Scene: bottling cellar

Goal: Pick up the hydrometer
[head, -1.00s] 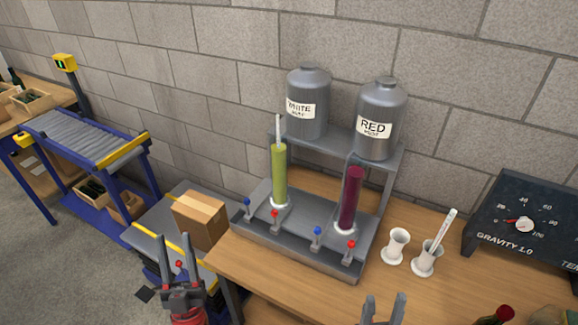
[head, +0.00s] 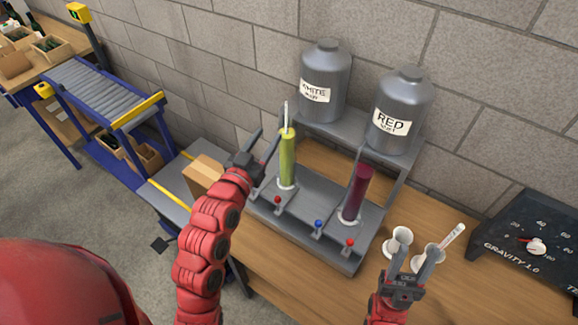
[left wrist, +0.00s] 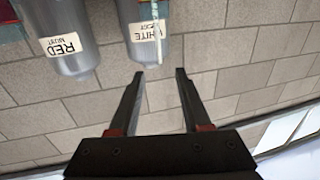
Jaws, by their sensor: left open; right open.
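A thin pale stem, which looks like the hydrometer (head: 286,114), stands upright out of the yellow-green cylinder (head: 288,160); its lower part is hidden inside. In the left wrist view, the pale stem (left wrist: 155,14) shows in front of the tank labelled WHITE, past the fingertips. My left gripper (head: 267,138) is open and empty, just left of the cylinder's top; it also shows in the left wrist view (left wrist: 160,73). My right gripper (head: 417,258) is open in front of the white cups. Another pale stick with red marks (head: 453,236) leans in the right cup.
A dark red cylinder (head: 357,193) stands on the grey stand (head: 315,215), under tanks labelled WHITE (head: 326,75) and RED (head: 402,105). White cups (head: 398,238) and a gravity gauge (head: 525,230) are to the right. A cardboard box (head: 202,174) sits left, partly behind my left arm.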

